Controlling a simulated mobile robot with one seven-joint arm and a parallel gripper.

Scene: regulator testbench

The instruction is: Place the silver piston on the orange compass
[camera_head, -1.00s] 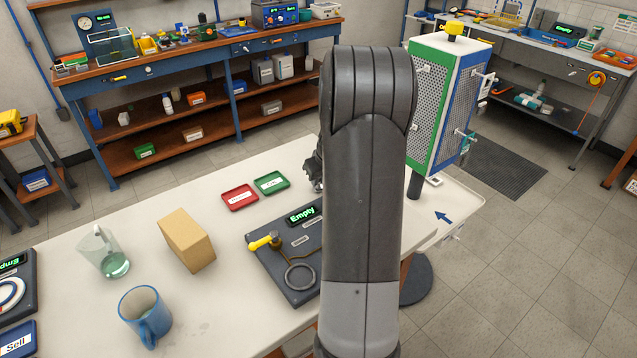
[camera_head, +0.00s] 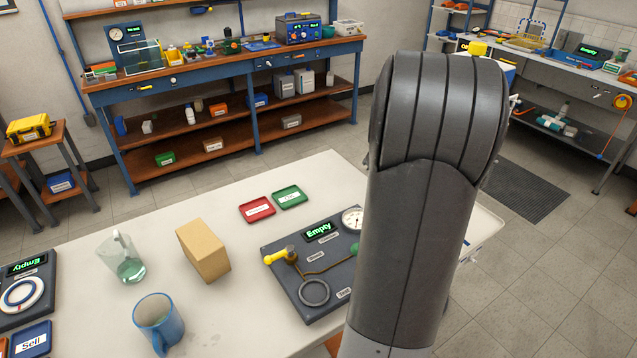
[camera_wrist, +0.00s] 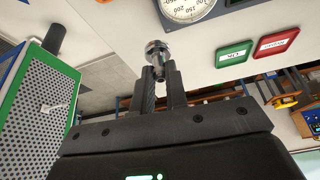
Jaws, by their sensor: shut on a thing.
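In the wrist view, my gripper (camera_wrist: 161,78) is shut on a small silver metal part, the silver piston (camera_wrist: 156,52), held at its fingertips. The piston stands out beyond the fingers, with its wider round end away from them. In the head view my arm hides the gripper and the piston. I cannot make out an orange compass in either current view.
A dark test board (camera_head: 300,290) with a gauge (camera_head: 352,219) lies on the white table (camera_head: 90,245). Red (camera_head: 257,209) and green (camera_head: 290,197) trays, a cardboard box (camera_head: 203,251), a glass (camera_head: 122,260) and a blue mug (camera_head: 158,322) stand there. A perforated panel (camera_wrist: 40,100) is left in the wrist view.

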